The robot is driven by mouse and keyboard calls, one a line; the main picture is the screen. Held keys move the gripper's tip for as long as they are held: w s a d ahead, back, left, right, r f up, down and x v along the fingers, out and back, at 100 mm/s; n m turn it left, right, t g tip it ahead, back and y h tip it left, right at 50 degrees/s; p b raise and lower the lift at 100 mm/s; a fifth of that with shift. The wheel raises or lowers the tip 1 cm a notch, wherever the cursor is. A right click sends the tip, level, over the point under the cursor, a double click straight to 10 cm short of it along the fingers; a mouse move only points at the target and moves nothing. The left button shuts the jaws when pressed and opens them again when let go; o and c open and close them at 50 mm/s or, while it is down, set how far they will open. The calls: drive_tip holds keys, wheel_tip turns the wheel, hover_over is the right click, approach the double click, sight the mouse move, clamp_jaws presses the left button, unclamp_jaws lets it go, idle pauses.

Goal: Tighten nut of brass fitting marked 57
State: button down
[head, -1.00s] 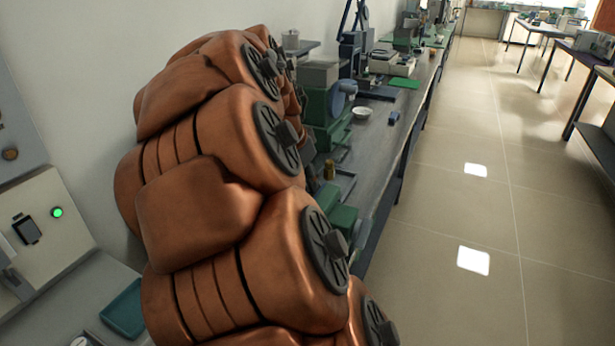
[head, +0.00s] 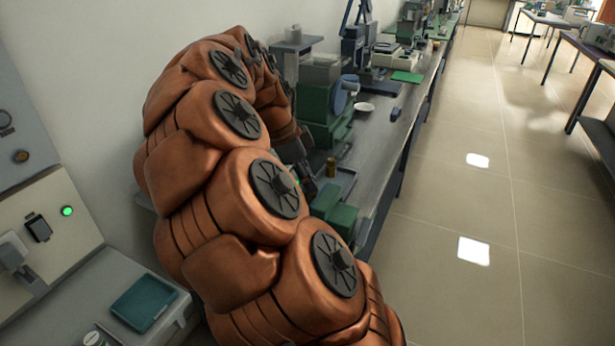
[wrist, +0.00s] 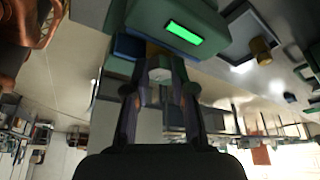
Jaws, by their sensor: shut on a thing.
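Another brass fitting (wrist: 262,50) stands apart to the right; a brass fitting also stands on the bench in the head view (head: 331,167). No marking 57 is readable. In the head view my copper arm hides most of the gripper.
The long grey bench (head: 385,150) carries green machines (head: 325,100), a white dish (head: 364,107) and green boxes (head: 342,220). A control panel with a green lamp (head: 67,211) and a teal pad (head: 145,303) are at left. The tiled floor (head: 460,200) at right is clear.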

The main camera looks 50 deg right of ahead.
idle(0.4)
drive_tip(key=c, duration=1)
unclamp_jaws()
drive_tip(key=shift+o, duration=0.2)
drive_tip(key=v, duration=1.2)
drive_tip(key=shift+d, duration=0.1)
